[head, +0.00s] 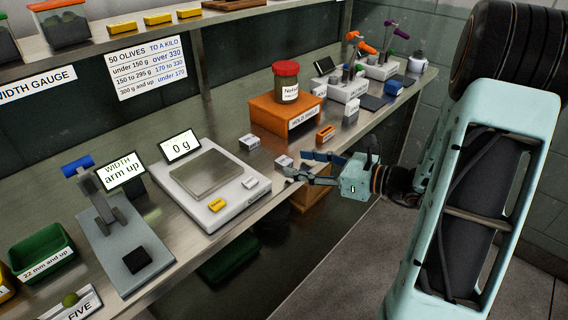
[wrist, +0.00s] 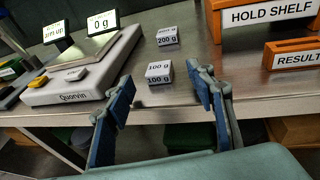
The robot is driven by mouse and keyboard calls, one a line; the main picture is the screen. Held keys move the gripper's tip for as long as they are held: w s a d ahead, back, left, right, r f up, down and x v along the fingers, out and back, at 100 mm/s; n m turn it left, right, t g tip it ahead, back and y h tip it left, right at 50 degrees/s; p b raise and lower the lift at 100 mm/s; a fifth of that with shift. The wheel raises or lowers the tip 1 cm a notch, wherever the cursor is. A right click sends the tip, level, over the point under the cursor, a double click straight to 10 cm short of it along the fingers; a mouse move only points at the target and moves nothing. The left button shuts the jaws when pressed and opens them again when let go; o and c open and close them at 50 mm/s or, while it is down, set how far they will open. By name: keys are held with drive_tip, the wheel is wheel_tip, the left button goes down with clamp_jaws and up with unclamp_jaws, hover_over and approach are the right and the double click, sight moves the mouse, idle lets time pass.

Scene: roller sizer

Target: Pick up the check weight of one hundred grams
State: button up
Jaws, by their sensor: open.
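The check weight of one hundred grams is a small pale block labelled "100 g" (wrist: 159,72), standing on the steel bench near its front edge. It also shows in the head view (head: 283,161), just left of my fingertips. My gripper (head: 299,164) is open and empty, pointing left over the bench's front edge. In the wrist view its two blue-padded fingers (wrist: 163,80) stand apart, one on each side of the block in the picture. The block looks untouched and a little beyond the fingertips; exact depth is hard to tell.
The 200 g block (wrist: 167,36) stands behind the 100 g block. A scale (head: 228,208) reading 0 g is to the left. The orange hold shelf (head: 265,114) and a small orange results holder (head: 326,133) are behind and right. Bare bench surrounds the weights.

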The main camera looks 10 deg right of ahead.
sight(288, 161)
drive_tip(key=x, duration=0.4)
drive_tip(key=shift+s, duration=0.1)
clamp_jaws()
drive_tip(key=shift+r, duration=0.15)
